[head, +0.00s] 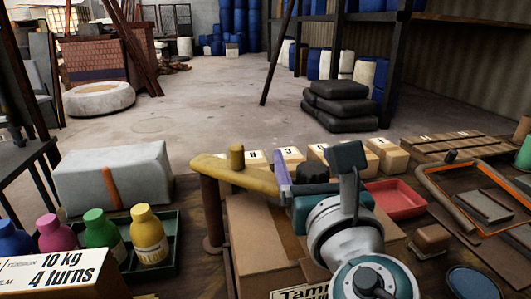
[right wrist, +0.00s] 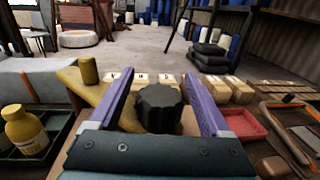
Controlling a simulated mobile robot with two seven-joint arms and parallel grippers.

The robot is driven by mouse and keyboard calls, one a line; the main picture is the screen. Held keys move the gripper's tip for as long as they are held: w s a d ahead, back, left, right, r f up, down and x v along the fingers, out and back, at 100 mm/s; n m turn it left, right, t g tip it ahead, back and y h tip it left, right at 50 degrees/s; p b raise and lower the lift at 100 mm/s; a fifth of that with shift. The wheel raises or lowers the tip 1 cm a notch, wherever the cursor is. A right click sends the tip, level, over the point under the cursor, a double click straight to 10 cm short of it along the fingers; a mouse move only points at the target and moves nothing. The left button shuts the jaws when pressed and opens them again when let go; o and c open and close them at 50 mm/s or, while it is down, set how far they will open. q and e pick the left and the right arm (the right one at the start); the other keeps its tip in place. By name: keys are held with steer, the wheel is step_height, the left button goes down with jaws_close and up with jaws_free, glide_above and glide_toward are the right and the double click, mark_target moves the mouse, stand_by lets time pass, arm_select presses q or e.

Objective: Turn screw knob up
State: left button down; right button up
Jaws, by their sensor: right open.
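The black screw knob (right wrist: 158,108) has a lobed rim. In the right wrist view it stands between the two purple fingers of my open right gripper (right wrist: 157,78), with a gap showing on each side. In the head view the knob (head: 312,171) is partly hidden behind my right gripper (head: 299,170) and wrist. It sits above a brown cardboard-coloured box (head: 253,235). My left gripper is not in the head view.
A yellow bar with an upright peg (head: 237,160) lies just left of the knob. Colored bottles (head: 149,238) stand in a green tray at left. Lettered tan blocks (head: 387,155) are behind, and a red tray (head: 394,198) is at right.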

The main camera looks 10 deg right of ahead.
jaws_close()
stand_by(0.5)
